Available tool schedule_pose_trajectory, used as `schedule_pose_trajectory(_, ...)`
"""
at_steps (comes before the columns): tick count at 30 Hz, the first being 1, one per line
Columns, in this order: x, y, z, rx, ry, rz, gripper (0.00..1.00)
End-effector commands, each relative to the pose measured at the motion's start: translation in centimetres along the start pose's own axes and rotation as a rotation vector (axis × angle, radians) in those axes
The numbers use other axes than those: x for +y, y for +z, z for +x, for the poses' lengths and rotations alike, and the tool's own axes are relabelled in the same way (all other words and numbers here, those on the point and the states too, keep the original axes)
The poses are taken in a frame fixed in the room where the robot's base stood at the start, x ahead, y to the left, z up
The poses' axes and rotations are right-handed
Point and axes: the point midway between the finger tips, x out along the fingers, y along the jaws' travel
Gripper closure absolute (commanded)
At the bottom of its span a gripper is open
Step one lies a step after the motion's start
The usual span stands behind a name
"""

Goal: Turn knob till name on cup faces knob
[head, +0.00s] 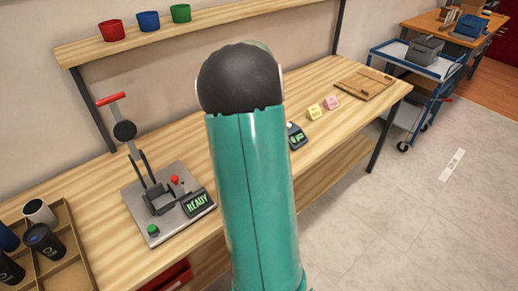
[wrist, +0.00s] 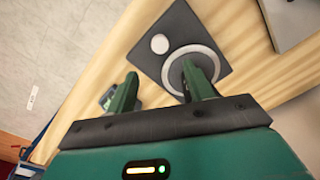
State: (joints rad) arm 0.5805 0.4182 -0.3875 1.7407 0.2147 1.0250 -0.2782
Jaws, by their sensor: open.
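In the wrist view, a dark square plate (wrist: 179,25) lies on the wooden bench. It bears a small pale round disc (wrist: 160,43) and a larger grey ring (wrist: 208,53); I cannot tell for sure which is the knob. My gripper (wrist: 161,70) is open and empty, its two green fingers apart. The right finger covers part of the ring; I cannot tell whether it touches. In the head view, several cups, among them a dark cup with pale lettering (head: 46,243), stand in a wooden tray (head: 74,232) at lower left. My arm hides the plate and gripper there.
A lever press (head: 150,222) with a "READY" display (head: 199,203) stands left of my arm. A small display device (head: 296,136), yellow block (head: 315,111), pink block (head: 332,102) and wooden board (head: 364,83) lie right. Coloured bowls (head: 148,21) stand on the shelf.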

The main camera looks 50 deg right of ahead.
Motion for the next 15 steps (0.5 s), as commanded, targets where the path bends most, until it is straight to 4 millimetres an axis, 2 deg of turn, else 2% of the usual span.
schedule_pose_trajectory(3, 0.0, -0.1, -1.9, 0.003, 0.0, 0.0, 0.48)
schedule_pose_trajectory(6, 0.0, 0.0, -2.7, 0.001, 0.0, 0.0, 0.48)
schedule_pose_trajectory(15, 0.0, 0.0, -3.0, 0.0, 0.0, 0.0, 0.48)
